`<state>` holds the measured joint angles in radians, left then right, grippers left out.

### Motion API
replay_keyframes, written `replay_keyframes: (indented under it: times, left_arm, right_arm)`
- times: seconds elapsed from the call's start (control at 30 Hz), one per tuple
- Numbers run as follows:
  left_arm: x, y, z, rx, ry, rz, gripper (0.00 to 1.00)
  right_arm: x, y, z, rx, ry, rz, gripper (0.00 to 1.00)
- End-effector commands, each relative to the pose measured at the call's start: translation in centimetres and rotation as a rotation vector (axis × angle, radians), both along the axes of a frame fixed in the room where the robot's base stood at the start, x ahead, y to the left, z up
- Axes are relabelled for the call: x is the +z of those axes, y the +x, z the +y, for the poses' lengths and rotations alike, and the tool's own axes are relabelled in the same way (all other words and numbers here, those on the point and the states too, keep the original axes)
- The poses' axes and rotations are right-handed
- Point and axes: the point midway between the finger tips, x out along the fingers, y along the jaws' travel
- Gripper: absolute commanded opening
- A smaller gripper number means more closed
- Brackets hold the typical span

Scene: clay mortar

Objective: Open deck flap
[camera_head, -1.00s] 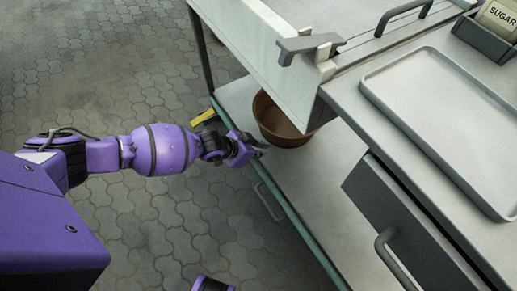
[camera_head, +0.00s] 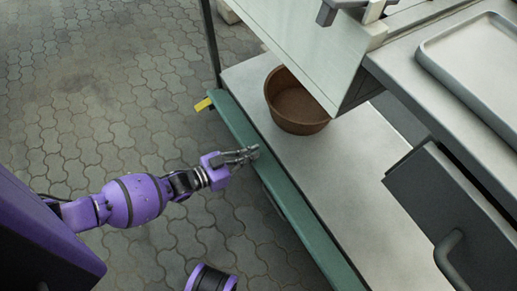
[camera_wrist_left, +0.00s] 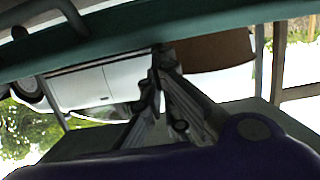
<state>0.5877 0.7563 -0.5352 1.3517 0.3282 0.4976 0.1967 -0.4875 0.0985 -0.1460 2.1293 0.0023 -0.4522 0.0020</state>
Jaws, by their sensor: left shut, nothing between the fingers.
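A pale upright panel (camera_head: 310,45) hangs at the bench front, with a grey latch-like piece (camera_head: 345,8) at its top edge. I cannot tell if this panel is the deck flap. My left gripper (camera_head: 248,154) is shut and empty, beside the green front rail (camera_head: 290,205) of the lower shelf, below and left of the panel. Whether its tips touch the rail is unclear. In the left wrist view its fingers (camera_wrist_left: 158,84) lie close together under the green rail (camera_wrist_left: 120,44). My right gripper is not in view.
A brown pot (camera_head: 297,108) stands on the pale lower shelf (camera_head: 325,170), partly behind the panel. A dark drawer front (camera_head: 432,205) with a handle (camera_head: 448,252) juts out at the right. A tray (camera_head: 470,75) lies on the worktop. A yellow tab (camera_head: 203,104) sits by the rail. The paved floor at left is clear.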

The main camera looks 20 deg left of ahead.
Motion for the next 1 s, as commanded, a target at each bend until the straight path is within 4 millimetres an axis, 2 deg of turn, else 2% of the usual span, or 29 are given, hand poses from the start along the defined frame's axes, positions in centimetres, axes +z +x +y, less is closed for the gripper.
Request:
replay_keyframes:
  times: [0.03,0.4,1.0]
  left_arm:
    - [-1.2,-0.4,0.3,0.003,-0.022,-0.024,0.00]
    - [-2.5,-1.7,1.3,0.000,-0.038,-0.053,0.00]
    - [-3.1,-2.1,1.6,0.000,-0.037,-0.052,0.00]
  right_arm:
    - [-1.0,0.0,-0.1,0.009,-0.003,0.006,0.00]
    - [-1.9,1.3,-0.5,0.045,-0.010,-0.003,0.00]
    - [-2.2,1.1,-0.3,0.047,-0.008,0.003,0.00]
